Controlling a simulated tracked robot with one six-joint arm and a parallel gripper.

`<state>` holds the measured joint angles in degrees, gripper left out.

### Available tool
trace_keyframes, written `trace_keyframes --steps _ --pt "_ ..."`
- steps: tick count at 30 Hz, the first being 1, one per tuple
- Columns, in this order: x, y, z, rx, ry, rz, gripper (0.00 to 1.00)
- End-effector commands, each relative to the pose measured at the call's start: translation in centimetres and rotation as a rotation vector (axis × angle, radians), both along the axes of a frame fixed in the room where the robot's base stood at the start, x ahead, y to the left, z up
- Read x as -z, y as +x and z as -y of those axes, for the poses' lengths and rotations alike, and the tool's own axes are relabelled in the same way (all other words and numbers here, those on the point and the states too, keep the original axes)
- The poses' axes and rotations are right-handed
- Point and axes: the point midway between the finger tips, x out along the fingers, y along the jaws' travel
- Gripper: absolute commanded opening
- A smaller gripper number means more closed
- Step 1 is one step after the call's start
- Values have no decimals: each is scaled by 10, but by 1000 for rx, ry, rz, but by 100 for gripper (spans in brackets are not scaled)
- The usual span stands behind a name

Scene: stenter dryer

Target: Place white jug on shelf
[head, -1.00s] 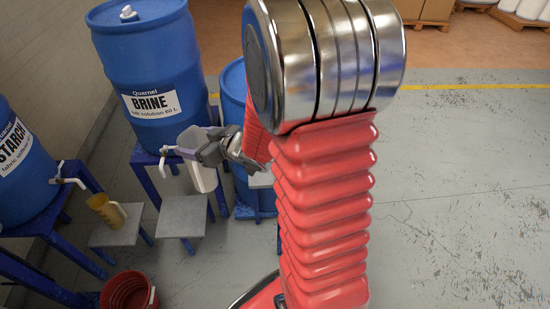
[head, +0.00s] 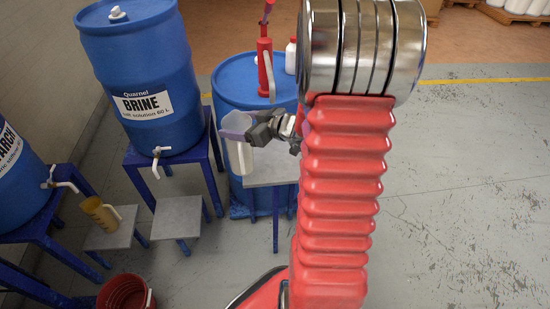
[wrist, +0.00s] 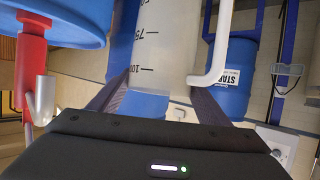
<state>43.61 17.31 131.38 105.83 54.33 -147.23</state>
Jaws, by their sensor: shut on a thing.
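The white jug (head: 238,155) is held in my gripper (head: 240,134), close to upright, in front of the blue barrel with the red hand pump. In the wrist view the jug (wrist: 168,40) shows volume marks, and its white handle (wrist: 222,45) is at the right. My gripper (wrist: 155,98) is shut on the jug's body. A grey shelf (head: 272,172) stands by the pump barrel, just right of the jug; I cannot tell the gap between them. Another grey shelf (head: 177,218) stands empty below the BRINE barrel's tap.
The BRINE barrel (head: 140,75) with its white tap (head: 158,158) stands on a blue stand. A yellow jug (head: 100,212) is on a shelf (head: 110,238) by the STARCH barrel (head: 15,175). The red pump (head: 265,65) rises from its barrel (head: 237,90). A red bucket (head: 124,293) is on the floor.

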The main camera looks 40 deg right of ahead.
Motion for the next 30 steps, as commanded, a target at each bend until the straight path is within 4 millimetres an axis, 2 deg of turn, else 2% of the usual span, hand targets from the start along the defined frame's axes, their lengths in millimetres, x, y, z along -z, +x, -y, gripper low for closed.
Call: trace_keyframes --steps 1,6,11,18,24,30 --pt "1 -7 16 10 1 0 35" --pt "5 -34 58 23 1 0 35" --pt "9 -64 95 35 2 0 35" --pt "18 -118 145 53 2 0 35" --pt "24 -158 171 61 2 0 35" --pt "26 -172 178 61 0 0 35"
